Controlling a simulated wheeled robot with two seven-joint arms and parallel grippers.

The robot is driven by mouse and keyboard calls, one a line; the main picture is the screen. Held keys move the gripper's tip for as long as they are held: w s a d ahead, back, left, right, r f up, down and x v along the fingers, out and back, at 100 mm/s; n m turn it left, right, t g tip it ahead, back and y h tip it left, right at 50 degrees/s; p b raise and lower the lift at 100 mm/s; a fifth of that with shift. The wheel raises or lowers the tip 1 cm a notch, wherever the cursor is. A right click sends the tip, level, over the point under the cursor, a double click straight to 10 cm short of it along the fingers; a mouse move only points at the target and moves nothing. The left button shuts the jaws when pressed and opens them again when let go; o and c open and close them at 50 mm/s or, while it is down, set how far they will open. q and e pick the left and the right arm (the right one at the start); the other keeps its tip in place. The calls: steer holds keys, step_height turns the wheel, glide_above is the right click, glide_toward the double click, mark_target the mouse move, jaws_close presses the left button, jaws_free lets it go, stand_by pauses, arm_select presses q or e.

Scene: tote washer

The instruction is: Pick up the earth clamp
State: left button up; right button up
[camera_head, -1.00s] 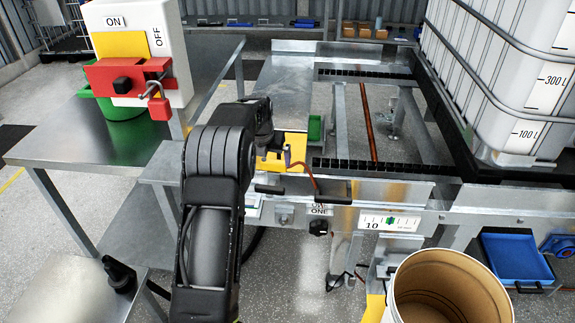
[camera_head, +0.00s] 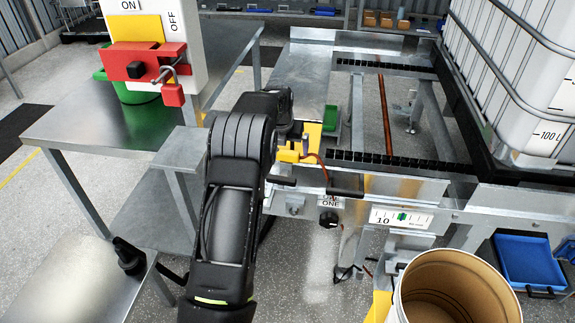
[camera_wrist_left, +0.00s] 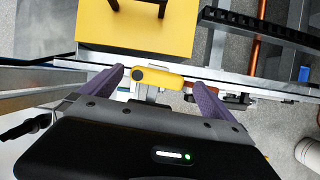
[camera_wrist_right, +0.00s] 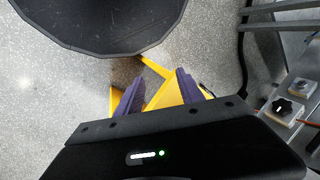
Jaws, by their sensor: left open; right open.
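The earth clamp, a small yellow body with a dark round spot (camera_wrist_left: 158,76), sits at the metal frame's edge in the left wrist view, with an orange-red cable running off to the right. In the head view it is a small yellow piece (camera_head: 290,153) just beyond my left wrist. My left gripper (camera_wrist_left: 160,84) is open, its purple fingers on either side of the clamp with visible gaps. My left arm hides much of this gripper in the head view. My right gripper (camera_wrist_right: 158,84) is open and empty, low above the floor; it is outside the head view.
A yellow box (camera_wrist_left: 150,28) lies just behind the clamp. A red lockout with a padlock (camera_head: 172,95) hangs on the switch box at left. A tan-lined bucket (camera_head: 455,290) stands front right. Yellow bars (camera_wrist_right: 172,92) are close to my right gripper.

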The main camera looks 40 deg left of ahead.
mark_target(287, 150)
arm_select(q)
steer(key=p+x, duration=0.1)
steer(key=x, duration=0.4)
steer(key=shift+a, duration=0.2)
stand_by(0.5)
steer(key=shift+w, duration=0.1)
steer(key=c, duration=2)
